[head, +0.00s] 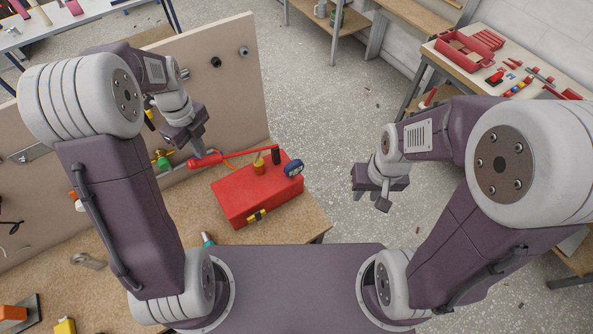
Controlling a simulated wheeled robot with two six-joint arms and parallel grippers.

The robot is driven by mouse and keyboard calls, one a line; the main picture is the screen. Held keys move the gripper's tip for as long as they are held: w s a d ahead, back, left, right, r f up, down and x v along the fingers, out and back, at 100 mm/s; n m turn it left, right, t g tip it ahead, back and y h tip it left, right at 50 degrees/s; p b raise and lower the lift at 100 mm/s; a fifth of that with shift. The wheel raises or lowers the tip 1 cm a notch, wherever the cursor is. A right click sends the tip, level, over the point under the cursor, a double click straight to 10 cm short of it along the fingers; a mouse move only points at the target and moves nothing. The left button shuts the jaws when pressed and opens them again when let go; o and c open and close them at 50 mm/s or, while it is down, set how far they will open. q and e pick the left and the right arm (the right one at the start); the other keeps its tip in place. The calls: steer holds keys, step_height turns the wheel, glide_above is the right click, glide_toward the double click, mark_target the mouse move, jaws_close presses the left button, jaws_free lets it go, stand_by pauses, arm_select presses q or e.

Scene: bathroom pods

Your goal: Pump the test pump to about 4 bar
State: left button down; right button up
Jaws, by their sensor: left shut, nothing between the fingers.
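The test pump (245,197) is a red box on the wooden bench. A round blue-rimmed gauge (293,169) sits at its right end; its reading is too small to tell. On top are a yellow fitting (259,166) and a black upright part (276,155). A red grip (205,160) with a thin orange-red length lies behind the box's left end. My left gripper (196,148) is shut and empty, just above the red grip; I cannot tell whether they touch. My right gripper (372,191) is open and empty, right of the pump, over the floor.
An upright beige panel (215,95) stands behind the bench, with a yellow-green valve (161,159) near its foot. A teal-tipped tool (208,240) lies before the pump. A side table (536,72) at the right holds red tools.

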stand_by(0.4)
arm_select(q)
step_height(320, 180, down, 12)
steer(key=b, duration=0.8)
step_height(320, 180, up, 12)
steer(key=p, duration=1.1)
steer(key=shift+r, duration=0.25)
steer(key=shift+f, duration=0.25)
steer(key=shift+b, duration=0.3)
